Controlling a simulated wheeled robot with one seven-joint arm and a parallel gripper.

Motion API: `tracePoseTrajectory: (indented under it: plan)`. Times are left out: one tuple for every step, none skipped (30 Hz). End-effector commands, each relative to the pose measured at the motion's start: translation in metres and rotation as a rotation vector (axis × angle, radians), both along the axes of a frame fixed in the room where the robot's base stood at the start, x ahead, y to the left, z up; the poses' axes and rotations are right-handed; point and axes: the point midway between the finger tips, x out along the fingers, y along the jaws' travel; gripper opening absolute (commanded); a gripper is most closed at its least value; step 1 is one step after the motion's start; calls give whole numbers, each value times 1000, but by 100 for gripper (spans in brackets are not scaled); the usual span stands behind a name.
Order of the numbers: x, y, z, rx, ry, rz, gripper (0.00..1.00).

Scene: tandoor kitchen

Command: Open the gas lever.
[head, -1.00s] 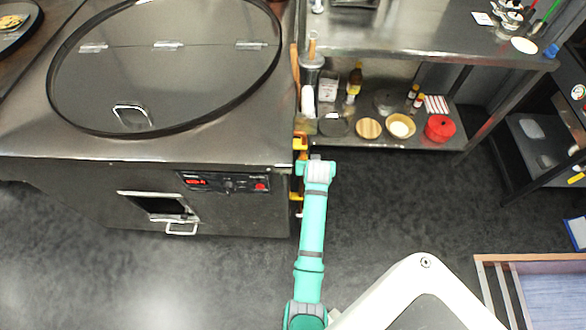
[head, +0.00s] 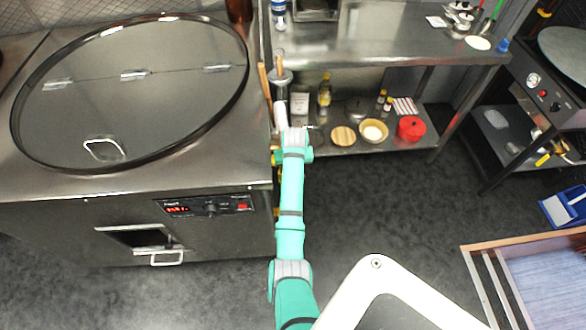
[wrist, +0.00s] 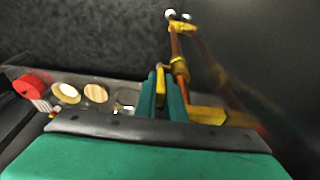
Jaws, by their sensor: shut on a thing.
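In the wrist view, my gripper (wrist: 162,97) has its two green fingers shut on a thin yellow piece, the gas lever (wrist: 160,82), beside a copper-coloured gas pipe (wrist: 177,50). Yellow fittings (wrist: 180,70) sit on the pipe, and another yellow part (wrist: 207,115) lies to the right of the fingers. In the head view, my gripper (head: 281,152) is at the right side of the steel tandoor (head: 100,215). Some yellow (head: 278,157) shows beside it; my arm and wrist hide most of the lever and pipe.
A steel table (head: 390,35) stands behind on the right. Its lower shelf holds a red pot (head: 411,128), a bowl (head: 374,131), a wooden disc (head: 343,136) and bottles (head: 324,90).

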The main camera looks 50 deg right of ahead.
Motion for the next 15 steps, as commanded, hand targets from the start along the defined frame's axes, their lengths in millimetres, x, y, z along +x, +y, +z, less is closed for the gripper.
tracePoseTrajectory:
  plan:
    - [1, -2, 1, -4, -3, -1, 0]
    - [1, -2, 1, -4, -3, -1, 0]
    - [1, -2, 0, -4, -3, -1, 0]
    - [1, -1, 0, -4, -3, -1, 0]
    - [1, -1, 0, -4, -3, 0, 0]
    - [1, -1, 0, -4, -3, 0, 0]
    - [1, -1, 0, -5, -4, 0, 0]
    - [1, -1, 0, -5, -4, 0, 0]
    - [1, -1, 0, -5, -4, 0, 0]
    - [1, -1, 0, -4, -3, 0, 16]
    - [1, -1, 0, -4, -3, 0, 24]
    - [1, -1, 0, -4, -2, 0, 28]
    - [1, -1, 0, -4, -2, 0, 28]
    - [1, 0, 0, -3, -3, 1, 28]
    - [1, 0, 0, -2, -2, 1, 28]
